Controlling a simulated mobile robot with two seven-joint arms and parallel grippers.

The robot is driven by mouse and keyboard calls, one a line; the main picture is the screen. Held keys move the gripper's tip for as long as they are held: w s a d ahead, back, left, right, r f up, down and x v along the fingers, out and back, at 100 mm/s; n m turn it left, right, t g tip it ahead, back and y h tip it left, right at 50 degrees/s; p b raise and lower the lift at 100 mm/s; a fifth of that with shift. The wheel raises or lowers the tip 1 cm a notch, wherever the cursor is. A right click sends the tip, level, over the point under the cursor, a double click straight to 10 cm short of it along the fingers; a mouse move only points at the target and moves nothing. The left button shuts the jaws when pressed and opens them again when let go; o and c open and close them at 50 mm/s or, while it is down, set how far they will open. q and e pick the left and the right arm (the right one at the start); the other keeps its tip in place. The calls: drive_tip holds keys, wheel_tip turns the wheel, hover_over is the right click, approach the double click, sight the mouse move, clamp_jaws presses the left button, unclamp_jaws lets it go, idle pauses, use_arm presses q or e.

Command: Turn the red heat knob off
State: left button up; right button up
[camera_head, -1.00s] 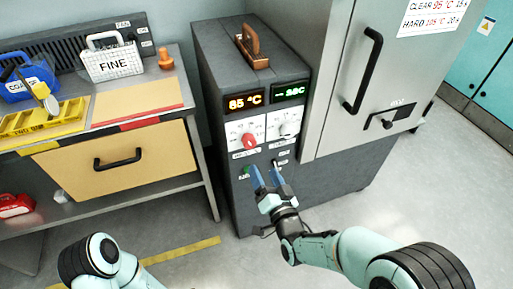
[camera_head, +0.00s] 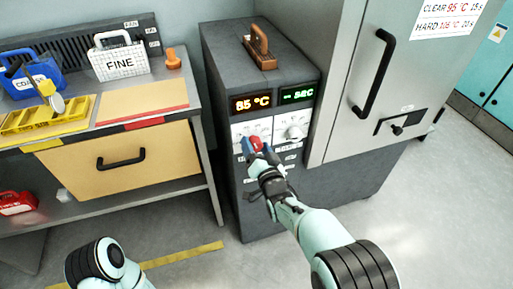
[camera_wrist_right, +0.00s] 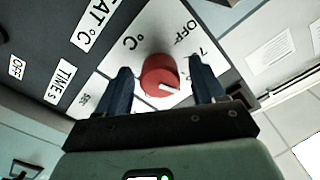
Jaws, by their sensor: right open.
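The red heat knob (camera_head: 255,142) sits on the white dial plate under the orange display, which reads 85 °C (camera_head: 251,102). In the right wrist view the red knob (camera_wrist_right: 159,76) shows a white pointer line aimed to the right and slightly down. My right gripper (camera_head: 256,147) is at the knob, with its blue fingers (camera_wrist_right: 162,88) open, one on each side of it. Gaps show between fingers and knob in the wrist view. Of my left arm, only a part shows at the bottom left; its gripper is out of view.
A white knob (camera_head: 295,132) sits to the right under the green display (camera_head: 297,94). The tall grey cabinet with a black handle (camera_head: 373,74) stands close on the right. A bench with a yellow drawer (camera_head: 122,160) is at left.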

drive_tip(key=c, duration=1.1)
drive_tip(key=shift+o, duration=0.2)
use_arm(q)
drive_tip(key=shift+w+r, duration=0.1)
use_arm(e)
drive_tip(key=shift+n, duration=0.3)
drive_tip(key=n+p, duration=0.1)
drive_tip(key=n, duration=0.4)
drive_tip(key=shift+n, duration=0.3)
drive_tip(key=n+p, duration=0.1)
drive_tip(key=n, duration=0.4)
use_arm(q)
drive_tip(key=shift+t, duration=0.4)
drive_tip(key=shift+w+d+r+p, duration=0.25)
drive_tip(key=shift+w+r, duration=0.1)
drive_tip(key=shift+r, duration=0.45)
drive_tip(key=shift+w+d+r+p, duration=0.1)
drive_tip(key=shift+w+d+r, duration=0.2)
drive_tip(key=shift+r, duration=0.45)
drive_tip(key=shift+w+d+r+p, duration=0.2)
drive_tip(key=shift+w+r, duration=0.2)
drive_tip(key=shift+r, duration=0.4)
use_arm(e)
drive_tip(key=shift+d+n, duration=0.1)
drive_tip(key=shift+n, duration=2.3)
